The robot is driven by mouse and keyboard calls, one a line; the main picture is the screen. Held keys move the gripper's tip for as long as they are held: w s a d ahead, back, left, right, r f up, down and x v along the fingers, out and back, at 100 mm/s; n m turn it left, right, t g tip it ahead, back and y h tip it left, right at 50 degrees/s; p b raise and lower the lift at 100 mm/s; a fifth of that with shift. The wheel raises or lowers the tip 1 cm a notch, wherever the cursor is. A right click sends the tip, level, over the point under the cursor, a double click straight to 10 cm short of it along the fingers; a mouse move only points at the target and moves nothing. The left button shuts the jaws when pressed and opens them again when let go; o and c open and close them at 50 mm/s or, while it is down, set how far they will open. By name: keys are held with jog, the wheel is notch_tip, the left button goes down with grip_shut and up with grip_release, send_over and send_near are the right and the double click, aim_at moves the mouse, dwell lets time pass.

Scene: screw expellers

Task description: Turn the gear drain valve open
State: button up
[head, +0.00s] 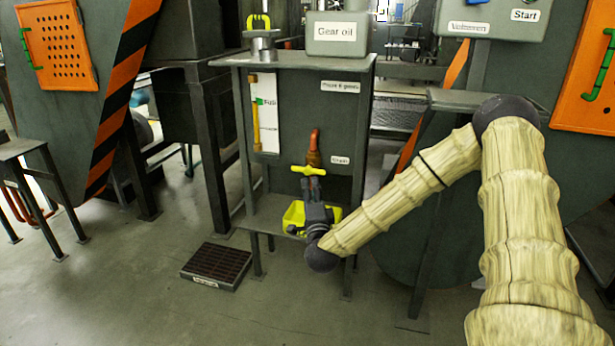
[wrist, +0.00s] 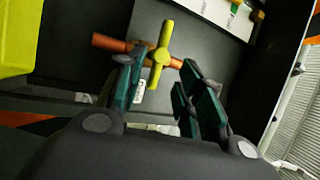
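The drain valve has a yellow handle (head: 300,169) below a copper pipe (head: 314,142), on the front of the dark gear oil stand. A small label (head: 340,160) is on the panel beside it. My gripper (head: 313,183) is just below the handle in the head view. In the wrist view my gripper (wrist: 162,62) is open, with the handle showing between its spread fingers. I cannot tell whether a finger touches the handle. Nothing is held.
A yellow tray (head: 293,216) sits on the lower shelf, partly behind my gripper; it also shows in the wrist view (wrist: 15,40). The Gear oil box (head: 338,45) is on top of the stand. A floor grate (head: 217,266) lies front left. Stand legs flank the shelf.

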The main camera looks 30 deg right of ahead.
aim_at(307, 172)
jog(key=b+x, duration=0.1)
jog(key=x, duration=0.6)
jog(key=shift+w+d+b, duration=0.15)
jog(key=shift+w+b, duration=0.15)
jog(key=shift+b, duration=0.05)
grip_shut()
